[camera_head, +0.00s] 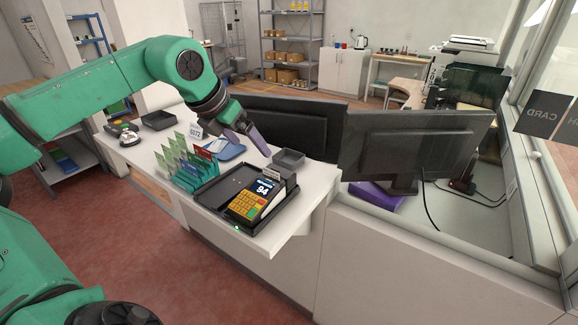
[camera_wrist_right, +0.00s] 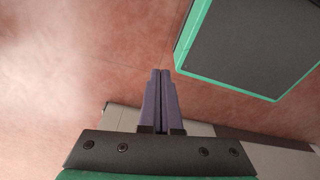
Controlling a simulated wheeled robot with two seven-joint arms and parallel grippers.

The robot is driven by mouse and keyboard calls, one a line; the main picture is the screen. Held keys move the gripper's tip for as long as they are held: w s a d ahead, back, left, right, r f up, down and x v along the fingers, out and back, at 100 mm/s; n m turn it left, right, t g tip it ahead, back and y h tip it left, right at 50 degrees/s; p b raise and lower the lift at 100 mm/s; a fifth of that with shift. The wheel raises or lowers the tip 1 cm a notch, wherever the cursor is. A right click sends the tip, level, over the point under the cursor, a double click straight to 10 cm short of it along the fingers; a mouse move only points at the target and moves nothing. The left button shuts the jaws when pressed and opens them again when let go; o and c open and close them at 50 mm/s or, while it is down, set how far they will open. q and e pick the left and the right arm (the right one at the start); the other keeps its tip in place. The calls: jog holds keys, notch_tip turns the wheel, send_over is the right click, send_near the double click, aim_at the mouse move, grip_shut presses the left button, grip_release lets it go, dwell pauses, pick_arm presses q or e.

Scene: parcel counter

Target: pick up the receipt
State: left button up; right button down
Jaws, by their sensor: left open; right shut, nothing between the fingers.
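A card terminal (camera_head: 247,201) with yellow keys and a display reading 94 sits in a black open case on the counter. A small pale printed slip (camera_head: 272,174) stands at its back edge. Another whitish slip (camera_head: 214,146) lies on a blue tray (camera_head: 232,153). I cannot tell for sure which one is the receipt. My left gripper (camera_head: 250,148) is open and empty above the counter, by the blue tray and behind the terminal. My right gripper (camera_wrist_right: 160,72) is shut and empty above the red floor in the right wrist view.
A rack of green cards (camera_head: 178,165) stands left of the terminal. A dark grey tray (camera_head: 289,159) lies behind it. Two black monitors (camera_head: 400,138) stand to the right. A black tray (camera_head: 158,120) lies at the counter's far left.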

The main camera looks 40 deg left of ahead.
pick_arm(q)
jog(key=p, duration=0.4)
send_near(271, 171)
jog(key=shift+w+d+f, duration=0.1)
jog(key=shift+f, duration=0.9)
jog(key=shift+w+f+p, duration=0.45)
jog(key=shift+w+f, duration=0.4)
jog(key=shift+w, duration=0.1)
jog(key=w+p, duration=0.1)
jog(key=p, duration=0.1)
jog(key=shift+f+p, duration=0.3)
jog(key=shift+f, duration=0.1)
jog(key=p+x, duration=0.1)
jog(key=x, duration=0.1)
jog(key=shift+a+f+p, duration=0.25)
jog(key=shift+f+p, duration=0.05)
jog(key=shift+p, duration=0.1)
jog(key=shift+w+f, duration=0.25)
jog(key=shift+f, duration=0.15)
jog(key=c, duration=1.4)
pick_arm(e)
notch_tip(271, 171, up, 9)
jog(key=s, duration=0.1)
jog(key=shift+s+r, duration=0.15)
jog(key=shift+s, duration=0.2)
